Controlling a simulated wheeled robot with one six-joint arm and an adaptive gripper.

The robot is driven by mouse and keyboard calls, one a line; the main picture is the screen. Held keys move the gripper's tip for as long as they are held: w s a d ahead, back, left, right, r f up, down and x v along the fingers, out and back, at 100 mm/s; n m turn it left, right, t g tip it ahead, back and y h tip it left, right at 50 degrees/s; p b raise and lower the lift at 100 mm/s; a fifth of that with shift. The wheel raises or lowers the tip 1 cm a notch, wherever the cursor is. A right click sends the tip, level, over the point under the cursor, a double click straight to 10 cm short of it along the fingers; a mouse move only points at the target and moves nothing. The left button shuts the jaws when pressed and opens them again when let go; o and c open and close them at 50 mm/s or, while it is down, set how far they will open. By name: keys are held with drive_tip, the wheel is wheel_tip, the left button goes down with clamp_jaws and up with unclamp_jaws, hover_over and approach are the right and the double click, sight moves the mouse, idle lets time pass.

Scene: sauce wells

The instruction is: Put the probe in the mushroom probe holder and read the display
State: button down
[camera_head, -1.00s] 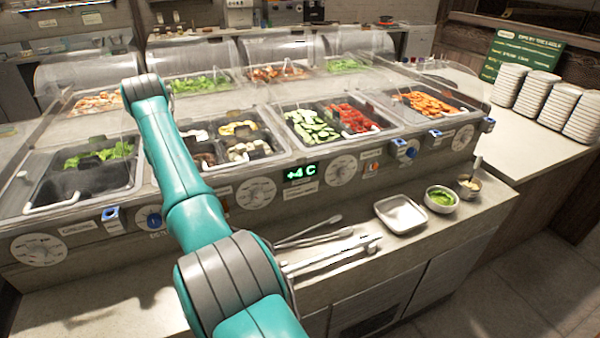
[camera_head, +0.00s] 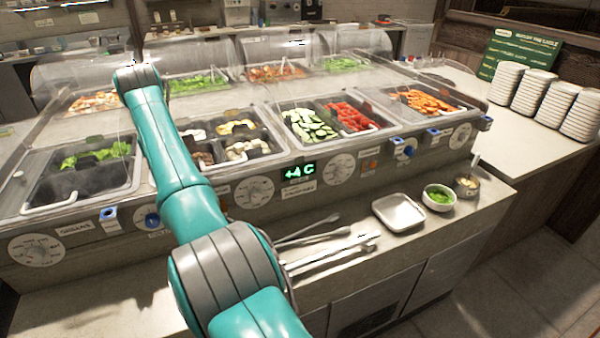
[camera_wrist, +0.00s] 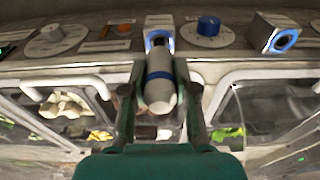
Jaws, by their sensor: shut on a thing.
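The probe (camera_wrist: 160,92), pale with a blue band, is between the fingers of my gripper (camera_wrist: 160,72) in the wrist view, and they are shut on it. Just beyond its far end is a square metal holder with a blue ring (camera_wrist: 158,36). The probe overlaps this holder in the picture, so I cannot tell whether it is inside. My gripper and this holder are hidden behind my arm in the head view. The display (camera_head: 300,171) on the counter front shows green characters that look like +4 C.
Another blue-ringed holder (camera_wrist: 275,36) and a blue knob (camera_wrist: 208,26) are beside the probe. Clear guards (camera_head: 75,65) cover the food wells. Tongs (camera_head: 325,252), a white tray (camera_head: 398,213) and a bowl of greens (camera_head: 439,198) occupy the front ledge.

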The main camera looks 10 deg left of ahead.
drive_tip(key=shift+r, duration=2.8)
